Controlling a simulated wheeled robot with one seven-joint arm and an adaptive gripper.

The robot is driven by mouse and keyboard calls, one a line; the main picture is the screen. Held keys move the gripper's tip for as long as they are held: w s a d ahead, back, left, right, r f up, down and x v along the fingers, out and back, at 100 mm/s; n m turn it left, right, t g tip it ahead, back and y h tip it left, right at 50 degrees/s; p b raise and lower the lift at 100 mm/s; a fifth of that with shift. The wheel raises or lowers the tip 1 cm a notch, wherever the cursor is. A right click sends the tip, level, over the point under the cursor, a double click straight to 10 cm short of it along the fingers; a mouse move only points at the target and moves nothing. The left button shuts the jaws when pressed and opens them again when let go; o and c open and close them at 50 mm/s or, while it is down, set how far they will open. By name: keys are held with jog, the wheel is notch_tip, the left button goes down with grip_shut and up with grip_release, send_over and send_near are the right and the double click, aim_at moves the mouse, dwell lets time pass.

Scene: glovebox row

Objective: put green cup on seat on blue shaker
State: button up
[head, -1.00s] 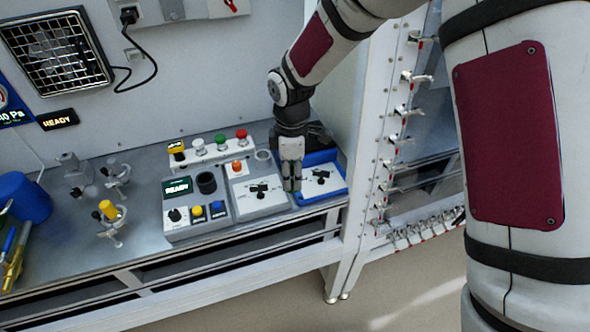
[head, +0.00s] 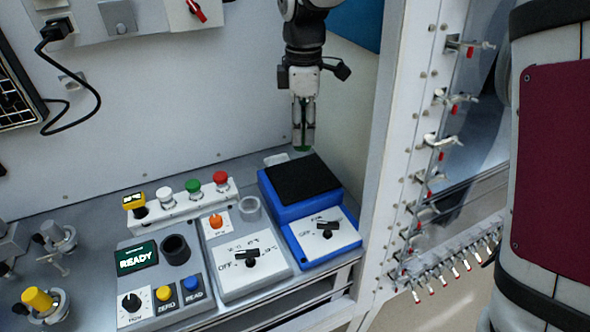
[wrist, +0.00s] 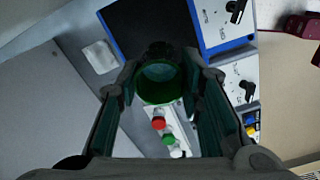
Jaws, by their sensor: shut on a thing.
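My gripper (head: 303,138) is shut on the green cup (head: 304,149), raised above the bench behind the blue shaker. In the wrist view the cup's green rim (wrist: 160,84) shows as a ring between the fingers. The blue shaker (head: 285,213) stands at the right end of the row, with a black pad (head: 303,178) on its raised rear part and a white dial panel in front. The pad looks empty. The shaker also shows at the top of the wrist view (wrist: 196,27), partly behind the cup and fingers.
A white hotplate (head: 240,277) with a clear ring stands left of the shaker. A READY unit (head: 136,259) with a dark holder is farther left. A button strip (head: 181,201) runs behind them. A clamp-lined frame (head: 400,190) bounds the right side.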

jog(key=shift+w+r, duration=0.15)
jog(key=shift+w, duration=0.2)
jog(key=shift+d+f, duration=0.1)
jog(key=shift+f, duration=0.2)
notch_tip(320, 180, down, 9)
jog(key=shift+w+r+p, duration=0.1)
jog(key=shift+p, duration=0.3)
jog(key=o, duration=1.2)
jog(key=shift+f, duration=0.2)
jog(key=shift+c, duration=0.2)
jog(key=shift+r, duration=0.1)
notch_tip(320, 180, up, 12)
jog(key=shift+r+b, duration=0.1)
jog(key=shift+b, duration=0.5)
